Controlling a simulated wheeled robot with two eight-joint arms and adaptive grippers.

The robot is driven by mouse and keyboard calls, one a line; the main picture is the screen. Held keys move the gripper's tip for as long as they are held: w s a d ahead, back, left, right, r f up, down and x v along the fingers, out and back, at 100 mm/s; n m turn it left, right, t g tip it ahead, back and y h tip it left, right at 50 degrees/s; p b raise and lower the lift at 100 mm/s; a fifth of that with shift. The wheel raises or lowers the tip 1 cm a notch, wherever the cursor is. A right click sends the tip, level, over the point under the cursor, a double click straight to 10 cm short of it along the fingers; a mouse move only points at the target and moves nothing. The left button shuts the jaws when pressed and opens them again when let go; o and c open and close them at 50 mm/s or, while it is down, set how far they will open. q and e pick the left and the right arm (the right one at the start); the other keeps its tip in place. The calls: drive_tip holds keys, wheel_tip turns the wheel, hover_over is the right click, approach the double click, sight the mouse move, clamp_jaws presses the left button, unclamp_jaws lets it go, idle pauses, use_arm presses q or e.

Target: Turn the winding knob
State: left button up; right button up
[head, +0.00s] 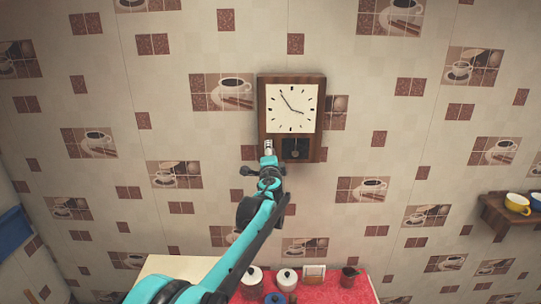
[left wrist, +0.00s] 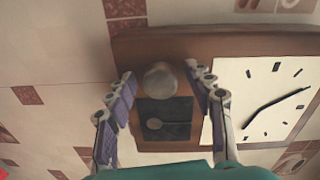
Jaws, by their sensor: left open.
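A wall clock with a brown wooden case and a white square face (head: 291,108) hangs on the wall. A small dark window with a round pendulum bob (head: 295,153) sits below the face. The round grey winding knob (left wrist: 161,80) shows in the left wrist view, beside the window. My left gripper (head: 268,148) is at the lower left of the clock case. In the left wrist view its fingers are open, one on each side of the knob; I cannot tell whether they touch it. My right gripper is out of view.
Below the clock, a red cloth (head: 345,291) bears white lidded pots (head: 251,280), a blue pot and other small items. A wooden shelf (head: 497,212) with cups is at the far right. The wall around the clock is clear.

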use_arm(q)
drive_tip(key=s, duration=1.2)
drive_tip(key=shift+r, duration=0.15)
drive_tip(key=s+a+f+n+g+y+b, duration=0.5)
drive_tip(key=s+a+f+n+b, duration=0.65)
drive_tip(key=s+a+f, duration=0.8)
drive_tip(key=s+f+n+g+h+b, duration=0.2)
drive_tip(key=s+f+b, duration=0.3)
drive_tip(key=s+f, duration=0.5)
drive_tip(key=s+d+f+n+g+h+b, duration=0.1)
drive_tip(key=s+f+b, duration=0.4)
drive_tip(key=s+f, duration=0.5)
wheel_tip(320, 180, down, 4)
drive_tip(key=n+g+h, duration=0.1)
drive_tip(key=g+h, duration=0.1)
drive_tip(key=shift+s+d+f+n+g, duration=0.15)
drive_tip(key=shift+d+f+n+g, duration=0.05)
drive_tip(key=shift+d+n+g, duration=0.15)
